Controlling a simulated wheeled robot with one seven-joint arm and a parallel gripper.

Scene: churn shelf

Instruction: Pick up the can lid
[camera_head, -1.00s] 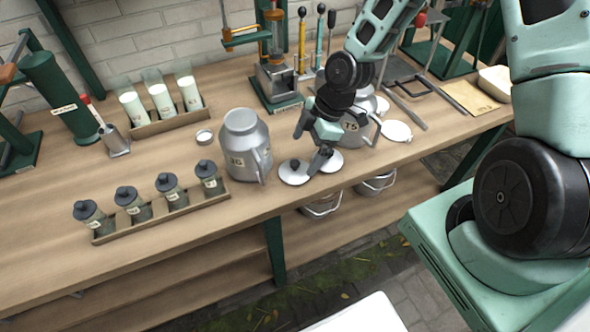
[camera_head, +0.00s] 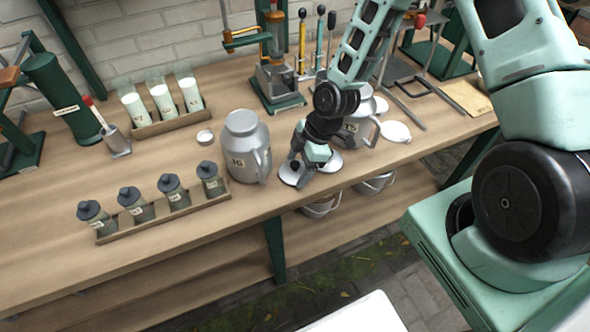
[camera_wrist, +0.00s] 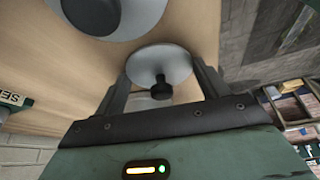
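The can lid (camera_head: 287,178) is a pale round disc lying on the bench, partly hidden by my gripper (camera_head: 297,170) in the head view. In the wrist view, the lid (camera_wrist: 150,62) has a black knob (camera_wrist: 161,89) that lies between my two fingers. The fingers stand apart on either side of the knob, with gaps showing, so my gripper (camera_wrist: 162,85) is open. From these views I cannot tell the exact height of the fingertips above the bench.
A grey can marked 36 (camera_head: 246,160) stands just left of my gripper. Another can (camera_head: 362,128) stands behind my wrist. Other pale discs lie to the right (camera_head: 331,162) (camera_head: 396,131). A rack of small jars (camera_head: 160,215) is at the left front.

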